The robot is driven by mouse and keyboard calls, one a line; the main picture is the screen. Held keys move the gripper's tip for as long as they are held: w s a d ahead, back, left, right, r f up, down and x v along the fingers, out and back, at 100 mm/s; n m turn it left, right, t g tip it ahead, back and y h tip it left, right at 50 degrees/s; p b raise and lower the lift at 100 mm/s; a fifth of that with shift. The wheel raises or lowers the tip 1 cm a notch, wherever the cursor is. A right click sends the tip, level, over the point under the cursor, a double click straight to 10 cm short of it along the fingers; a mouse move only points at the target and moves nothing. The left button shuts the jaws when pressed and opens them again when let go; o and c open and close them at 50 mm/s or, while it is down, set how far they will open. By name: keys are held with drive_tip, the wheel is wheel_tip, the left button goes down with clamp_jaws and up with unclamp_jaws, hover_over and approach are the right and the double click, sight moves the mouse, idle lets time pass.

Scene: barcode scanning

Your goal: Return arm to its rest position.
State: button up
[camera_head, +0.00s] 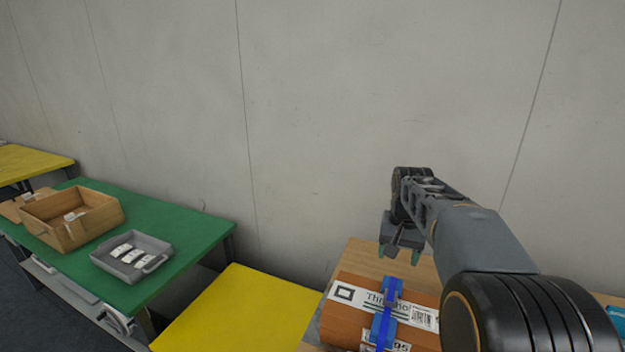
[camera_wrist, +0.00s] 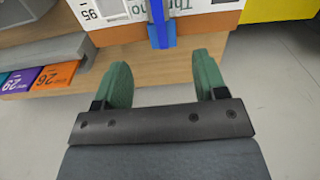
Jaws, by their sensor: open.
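My gripper (camera_head: 399,256) is at the end of my raised arm, in front of the wall and above the wooden table at the right. In the wrist view its two green fingers (camera_wrist: 163,82) stand apart with nothing between them. Below it in the head view lies an orange-brown box (camera_head: 345,322) with a white printed label. A blue scanner-like object (camera_head: 384,325) rests on or against the box. In the wrist view the box (camera_wrist: 205,20) and the blue object (camera_wrist: 161,25) show beyond the fingertips, apart from them.
A green table (camera_head: 185,240) at the left holds a wooden crate (camera_head: 110,220) and a grey tray (camera_head: 160,262) with several white items. A yellow table (camera_head: 245,310) stands between. Coloured number cards (camera_wrist: 40,78) show at the left of the wrist view.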

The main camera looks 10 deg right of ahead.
drive_tip(key=s+a+f+n+t, duration=0.1)
drive_tip(key=s+a+f, duration=0.3)
drive_tip(key=s, duration=0.4)
drive_tip(key=s+a+f+n+t, duration=0.1)
drive_tip(key=s+a+f+n, duration=0.2)
drive_tip(key=s, duration=0.5)
drive_tip(key=shift+a+f+n+t, duration=0.4)
drive_tip(key=shift+a+n, duration=0.2)
drive_tip(key=shift+a, duration=0.25)
drive_tip(key=shift+s+a+r+t, duration=0.2)
drive_tip(key=shift+a+r+t, duration=0.15)
drive_tip(key=shift+r, duration=0.2)
